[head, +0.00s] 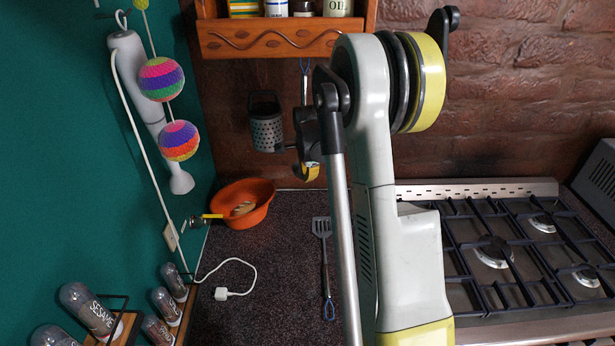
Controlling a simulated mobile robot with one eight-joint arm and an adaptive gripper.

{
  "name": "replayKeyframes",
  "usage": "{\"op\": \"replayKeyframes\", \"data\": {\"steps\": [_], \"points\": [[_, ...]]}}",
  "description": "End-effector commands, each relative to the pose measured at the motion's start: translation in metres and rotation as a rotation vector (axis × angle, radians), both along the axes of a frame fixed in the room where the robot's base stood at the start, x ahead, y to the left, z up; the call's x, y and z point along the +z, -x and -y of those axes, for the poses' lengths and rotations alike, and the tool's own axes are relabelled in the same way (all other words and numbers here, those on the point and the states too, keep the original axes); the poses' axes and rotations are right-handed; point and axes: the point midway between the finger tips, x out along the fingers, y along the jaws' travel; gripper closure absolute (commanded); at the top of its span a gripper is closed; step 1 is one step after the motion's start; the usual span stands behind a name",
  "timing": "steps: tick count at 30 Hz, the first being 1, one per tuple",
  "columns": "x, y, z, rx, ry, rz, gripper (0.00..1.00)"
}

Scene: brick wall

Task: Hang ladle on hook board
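A ladle with a thin grey handle (304,88) stands roughly upright in front of the brick wall. Its blue loop (305,66) is just under the lower edge of the wooden hook board (285,42); I cannot tell whether it is on a hook. A small yellow and dark curved part (307,172), seemingly the ladle's bowl, shows below. My gripper (290,146), dark and partly hidden by my arm, overlaps the middle of the handle. Its fingers are too small and covered to show whether they grip the handle.
A grater (265,122) hangs left of the ladle. An orange bowl (243,203) and a spatula (323,255) rest on the dark counter. Spice jars (90,307) are at lower left. A gas stove (510,255) fills the right. A hand blender (145,95) hangs on the green wall.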

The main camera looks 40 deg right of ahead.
Motion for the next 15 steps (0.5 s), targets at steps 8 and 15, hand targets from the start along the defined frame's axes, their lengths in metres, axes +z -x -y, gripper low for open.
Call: {"op": "replayKeyframes", "data": {"steps": [8,15], "points": [[0.0002,-0.0051,0.0040,0.000,0.000,0.000,1.00],[0.0003,-0.0092,0.0071,0.000,0.000,0.000,1.00]]}}
